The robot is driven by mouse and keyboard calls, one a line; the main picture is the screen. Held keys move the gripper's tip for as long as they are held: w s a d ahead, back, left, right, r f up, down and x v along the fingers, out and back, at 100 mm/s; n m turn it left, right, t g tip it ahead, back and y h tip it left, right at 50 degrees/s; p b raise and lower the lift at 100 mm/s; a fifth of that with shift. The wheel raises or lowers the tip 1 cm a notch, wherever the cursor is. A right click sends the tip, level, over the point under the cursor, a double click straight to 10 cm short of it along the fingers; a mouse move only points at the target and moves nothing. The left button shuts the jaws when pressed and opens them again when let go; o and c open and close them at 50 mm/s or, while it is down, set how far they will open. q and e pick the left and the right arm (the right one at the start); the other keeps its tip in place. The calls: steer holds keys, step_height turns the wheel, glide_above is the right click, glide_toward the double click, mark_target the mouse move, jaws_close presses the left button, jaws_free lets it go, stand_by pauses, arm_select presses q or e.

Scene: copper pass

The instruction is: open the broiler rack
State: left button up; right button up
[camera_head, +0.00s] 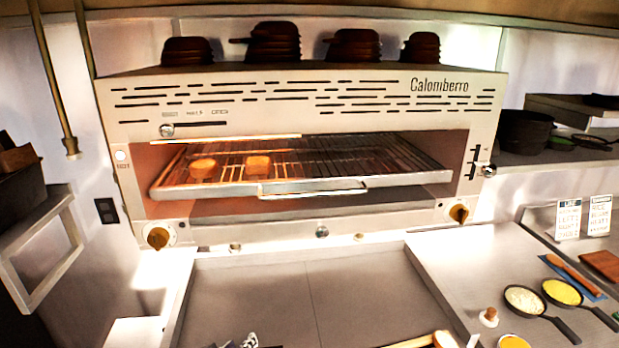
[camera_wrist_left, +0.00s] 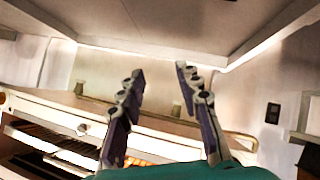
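The broiler rack (camera_head: 300,187) is a wire grid with a pale front rail, lying level in the mouth of the steel broiler (camera_head: 300,105). A bar handle (camera_head: 318,191) runs along the rail. Two toasted pieces (camera_head: 203,168) (camera_head: 258,165) sit on its left half under an orange glow. Only a small part of my left gripper (camera_head: 247,341) shows at the bottom edge of the head view, well below and in front of the rack. In the left wrist view my left gripper (camera_wrist_left: 160,72) has its fingers apart with nothing between them. My right gripper is out of view.
Dark stacked dishes (camera_head: 272,42) stand on top of the broiler. Small pans (camera_head: 525,300) (camera_head: 562,292) stand at the right.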

arm_select(q)
steer(key=w+d+r+n+t+h+p, duration=0.1)
steer(key=w+d+r+n+t+p, duration=0.1)
steer(key=w+d+r, duration=0.35)
steer(key=w+d+r+n+t+h+p, duration=0.2)
steer(key=d+r+p, duration=0.1)
steer(key=r, duration=0.5)
steer(key=n+t+h+p, duration=0.1)
steer(key=n+t+p, duration=0.3)
steer(key=n, duration=0.2)
glide_toward(314, 194)
steer(key=f+x, duration=0.1)
steer(key=x, duration=0.9)
steer(key=shift+w+r, duration=0.3)
steer(key=shift+w, duration=0.05)
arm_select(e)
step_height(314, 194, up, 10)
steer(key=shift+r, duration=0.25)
arm_select(q)
jaws_close()
